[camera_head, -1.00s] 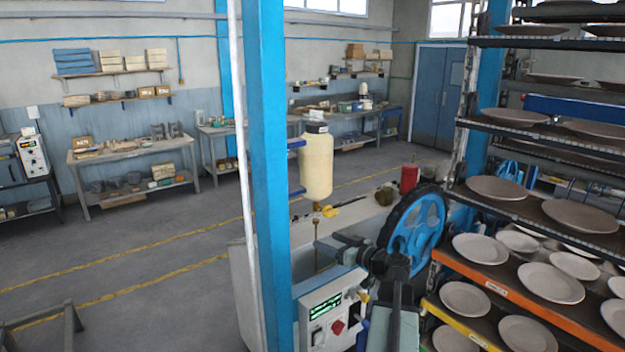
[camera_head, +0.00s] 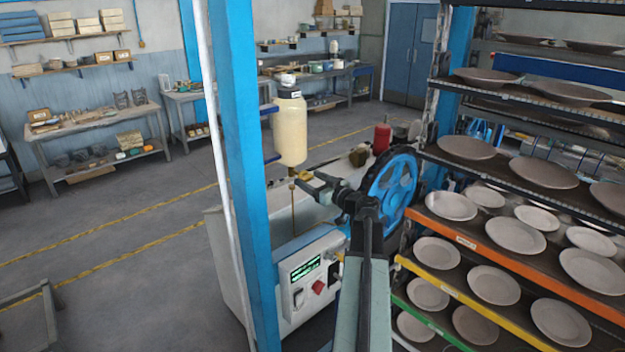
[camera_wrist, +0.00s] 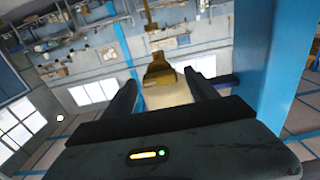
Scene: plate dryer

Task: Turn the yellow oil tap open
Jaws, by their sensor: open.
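The yellow oil tap (camera_wrist: 160,70) shows in the wrist view between the two fingers of my gripper (camera_wrist: 160,77). The fingers are open and stand to either side of the tap; whether they touch it I cannot tell. The cream oil bottle (camera_head: 291,130) hangs on the blue post, with the tap under it. The bottle (camera_wrist: 166,97) also shows behind the tap in the wrist view.
The blue post (camera_head: 240,160) stands just left of the bottle. A blue handwheel (camera_head: 393,188) is right of my gripper, and a rack of plates (camera_head: 520,273) fills the right side. A control box (camera_head: 310,275) is below. Open floor (camera_head: 120,260) lies to the left.

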